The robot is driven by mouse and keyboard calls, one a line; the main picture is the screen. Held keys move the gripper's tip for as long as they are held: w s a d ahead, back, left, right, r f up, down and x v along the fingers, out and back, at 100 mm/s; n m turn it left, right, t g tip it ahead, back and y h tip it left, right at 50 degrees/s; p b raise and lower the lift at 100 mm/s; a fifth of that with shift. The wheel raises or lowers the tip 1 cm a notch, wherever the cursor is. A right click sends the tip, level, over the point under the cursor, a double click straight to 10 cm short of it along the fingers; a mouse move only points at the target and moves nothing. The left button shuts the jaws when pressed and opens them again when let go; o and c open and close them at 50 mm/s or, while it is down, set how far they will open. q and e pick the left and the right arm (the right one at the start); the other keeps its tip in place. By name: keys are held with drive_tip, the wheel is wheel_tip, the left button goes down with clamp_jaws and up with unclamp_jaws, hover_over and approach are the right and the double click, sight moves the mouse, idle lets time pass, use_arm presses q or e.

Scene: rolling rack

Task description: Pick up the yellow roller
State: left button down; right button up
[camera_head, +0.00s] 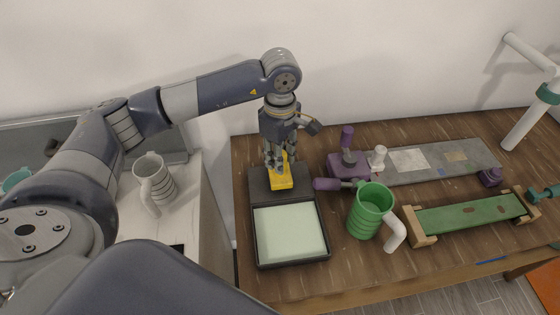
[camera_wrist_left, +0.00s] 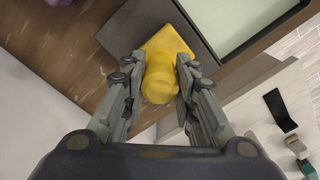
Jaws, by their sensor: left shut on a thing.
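The yellow roller (camera_head: 281,182) is at the dark back part of a black tray with a pale green pad (camera_head: 290,232). My left gripper (camera_head: 277,167) reaches down on it from above and is shut on its upper part. In the left wrist view, the roller's rounded yellow end (camera_wrist_left: 158,80) lies between the two fingers of my left gripper (camera_wrist_left: 160,68), with its wider, flat part beyond. The head view does not clearly show whether the roller touches the tray. My right gripper is not in view.
A purple block with a handle (camera_head: 348,165) and a purple roller (camera_head: 336,184) are right of the gripper. A green mug (camera_head: 370,212), a grey slab (camera_head: 440,160) and a green board (camera_head: 470,213) stand further right. A striped mug (camera_head: 154,180) is on the left counter.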

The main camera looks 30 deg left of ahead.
use_arm(q)
drive_tip(key=shift+w+r+b, duration=0.1)
drive_tip(key=shift+r+b, duration=0.4)
drive_tip(key=shift+r, duration=0.1)
drive_tip(key=shift+s+d+r+b, duration=0.15)
drive_tip(key=shift+s+r+b, duration=0.05)
drive_tip(key=shift+r+b, duration=0.2)
drive_tip(key=shift+s+d+r+b, duration=0.15)
drive_tip(key=shift+r+b, duration=0.15)
drive_tip(key=shift+r, duration=0.2)
drive_tip(key=s+d+r+b, duration=0.1)
drive_tip(key=s+d+b, duration=0.3)
drive_tip(key=s+d, duration=0.5)
drive_tip(key=s, duration=0.3)
drive_tip(key=shift+d+r, duration=0.25)
drive_tip(key=shift+r, duration=0.15)
drive_tip(key=c, duration=1.9)
unclamp_jaws()
drive_tip(key=c, duration=0.3)
